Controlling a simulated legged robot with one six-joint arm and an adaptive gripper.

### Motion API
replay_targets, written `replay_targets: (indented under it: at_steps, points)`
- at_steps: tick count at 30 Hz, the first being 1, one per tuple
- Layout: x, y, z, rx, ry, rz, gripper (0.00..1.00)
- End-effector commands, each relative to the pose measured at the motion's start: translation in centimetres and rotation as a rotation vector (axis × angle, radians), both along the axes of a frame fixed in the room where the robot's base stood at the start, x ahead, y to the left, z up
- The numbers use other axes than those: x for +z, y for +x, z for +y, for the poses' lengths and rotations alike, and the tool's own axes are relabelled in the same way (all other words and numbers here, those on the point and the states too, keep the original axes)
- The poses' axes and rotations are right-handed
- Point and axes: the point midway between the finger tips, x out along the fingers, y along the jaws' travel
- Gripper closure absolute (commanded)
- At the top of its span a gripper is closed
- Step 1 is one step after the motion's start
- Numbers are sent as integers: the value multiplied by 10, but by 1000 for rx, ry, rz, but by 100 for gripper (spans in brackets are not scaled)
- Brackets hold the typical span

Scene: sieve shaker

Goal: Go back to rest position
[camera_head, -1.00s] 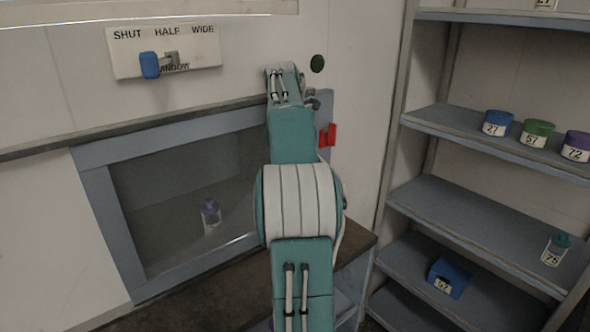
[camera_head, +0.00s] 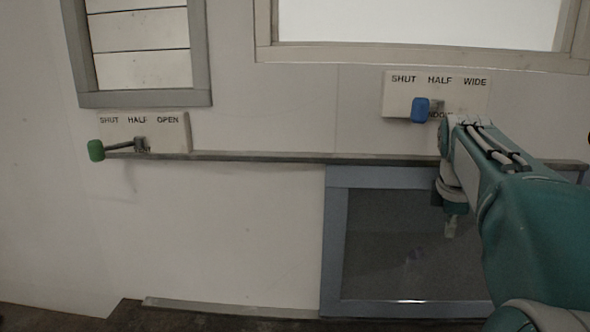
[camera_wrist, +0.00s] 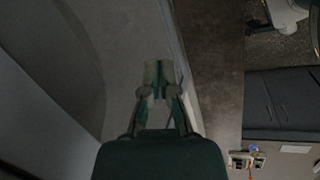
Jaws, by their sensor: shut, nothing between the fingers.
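My arm reaches in from the right edge of the head view. My gripper (camera_head: 451,228) hangs down from its end, in front of the dark pane of the grey-framed cabinet (camera_head: 335,245). In the wrist view, my gripper (camera_wrist: 158,72) has its two fingertips together, with nothing seen between them. Whether it touches the pane cannot be told.
A blue-handled lever (camera_head: 420,110) sits on a SHUT/HALF/WIDE plate just left of my arm. A green-handled lever (camera_head: 96,150) sits on a SHUT/HALF/OPEN plate at left, below a louvre (camera_head: 142,55). A ledge (camera_head: 270,157) runs along the wall. The middle wall is clear.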

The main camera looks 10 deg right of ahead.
Motion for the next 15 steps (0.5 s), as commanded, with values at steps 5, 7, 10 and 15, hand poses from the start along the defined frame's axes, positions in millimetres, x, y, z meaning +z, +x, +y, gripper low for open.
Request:
replay_targets:
  at_steps: [5, 7, 10, 15]
  points:
    - [-12, -21, 86, -182, 81, -136, 100]
    - [-21, -32, 116, -259, 125, -185, 100]
    - [-37, -53, 155, -369, 194, -249, 100]
    - [-74, -94, 211, -561, 335, -333, 100]
